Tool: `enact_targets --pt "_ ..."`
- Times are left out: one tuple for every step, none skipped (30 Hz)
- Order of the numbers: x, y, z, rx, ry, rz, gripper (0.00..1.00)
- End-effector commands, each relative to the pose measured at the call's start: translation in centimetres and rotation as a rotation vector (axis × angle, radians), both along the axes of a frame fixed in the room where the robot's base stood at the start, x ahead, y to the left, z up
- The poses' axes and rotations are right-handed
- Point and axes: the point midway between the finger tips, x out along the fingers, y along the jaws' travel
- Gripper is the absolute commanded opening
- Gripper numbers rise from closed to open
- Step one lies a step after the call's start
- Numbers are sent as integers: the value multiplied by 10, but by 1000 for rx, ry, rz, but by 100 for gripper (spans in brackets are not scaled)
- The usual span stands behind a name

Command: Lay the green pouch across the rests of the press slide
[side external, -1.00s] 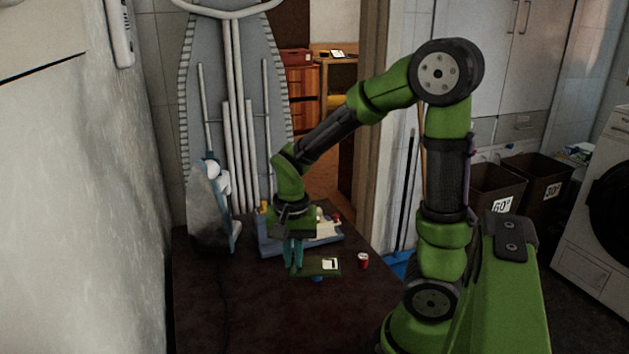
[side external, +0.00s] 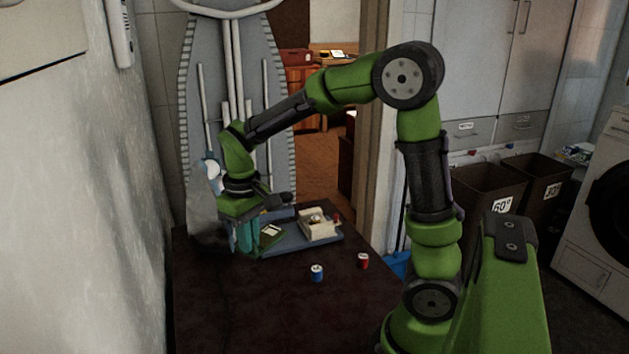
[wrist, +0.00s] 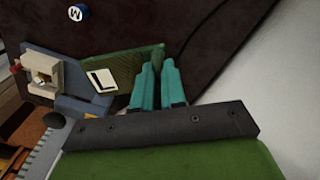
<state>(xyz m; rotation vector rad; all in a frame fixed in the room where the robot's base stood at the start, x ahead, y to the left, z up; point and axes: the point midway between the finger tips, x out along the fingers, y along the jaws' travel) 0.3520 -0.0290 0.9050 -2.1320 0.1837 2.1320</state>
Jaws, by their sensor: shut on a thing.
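The green pouch (side external: 271,236), with a white label, is held at one end by my gripper (side external: 246,250). In the wrist view the pouch (wrist: 122,62) runs left from between the teal fingertips (wrist: 158,66), its label showing a dark L. My gripper is shut on it at the left end of the blue-grey press base (side external: 290,245). In the wrist view the pouch overlaps the edge of that base (wrist: 70,78); I cannot tell whether they touch. A cream block (side external: 316,226) stands on the right part of the base. The rests are not clearly visible.
A blue-and-white can (side external: 317,272) and a red can (side external: 363,261) stand on the dark table (side external: 270,310) in front of the press. The front of the table is clear.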

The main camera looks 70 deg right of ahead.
Motion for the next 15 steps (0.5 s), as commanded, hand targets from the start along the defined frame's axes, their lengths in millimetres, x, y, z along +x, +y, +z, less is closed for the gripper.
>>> enact_targets --pt "-8 -10 -15 0 8 -95 0" --pt "-12 -15 -23 0 8 -153 0" --pt "-16 -19 -32 0 8 -227 0" --pt "-19 -23 -38 0 8 -282 0" --pt "-21 -25 -43 0 6 -332 0" --pt "-24 -29 -50 0 5 -394 0" --pt "-26 -31 -54 0 4 -437 0" --pt "-26 -31 -57 0 4 -474 0" --pt "-27 -32 -60 1 4 -516 0" --pt "-27 -33 -62 0 3 -542 0" --pt "-26 -33 -63 0 2 -564 0" --pt "-26 -33 -66 0 3 -587 0" --pt "-25 -33 -69 0 4 -598 0" --pt "-25 -33 -74 0 5 -608 0" --pt "-24 -34 -80 0 5 -615 0"
